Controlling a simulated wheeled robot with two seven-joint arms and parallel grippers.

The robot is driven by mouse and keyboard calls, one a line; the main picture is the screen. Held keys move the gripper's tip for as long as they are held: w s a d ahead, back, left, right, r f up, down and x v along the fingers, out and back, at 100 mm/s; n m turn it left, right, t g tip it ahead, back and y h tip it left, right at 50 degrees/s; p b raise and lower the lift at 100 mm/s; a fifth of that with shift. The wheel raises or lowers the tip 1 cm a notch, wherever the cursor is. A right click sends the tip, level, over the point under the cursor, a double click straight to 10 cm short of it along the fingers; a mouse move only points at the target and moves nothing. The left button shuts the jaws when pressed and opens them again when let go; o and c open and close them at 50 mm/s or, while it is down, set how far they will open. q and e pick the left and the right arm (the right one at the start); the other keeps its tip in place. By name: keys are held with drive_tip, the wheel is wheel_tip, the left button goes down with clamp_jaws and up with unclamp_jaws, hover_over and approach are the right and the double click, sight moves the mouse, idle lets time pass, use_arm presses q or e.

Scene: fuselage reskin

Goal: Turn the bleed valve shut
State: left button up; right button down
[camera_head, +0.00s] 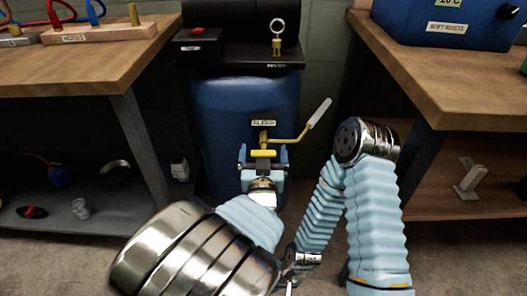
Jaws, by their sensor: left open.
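The bleed valve (263,137) is a brass-yellow fitting low on the front of the blue tank, under a small label partly legible as BLEED. A yellow cross bar (264,153) shows at its lower end. A yellow arm with a pale grey grip (320,113) slants up to the right from the fitting. My left gripper (264,156) is open just in front of the valve, its light blue fingers on either side of the yellow bar. I cannot tell whether they touch it.
The blue tank (222,101) stands between two wooden workbenches (85,62) (455,85). A black unit with a ring-topped brass fitting (277,40) sits above it. A hose rack (100,34) is on the left bench and a blue box (440,22) on the right one.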

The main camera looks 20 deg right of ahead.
use_arm(q)
drive_tip(key=shift+w+d, duration=0.1)
drive_tip(key=shift+w, duration=0.15)
drive_tip(key=c, duration=1)
drive_tip(key=shift+c, duration=0.2)
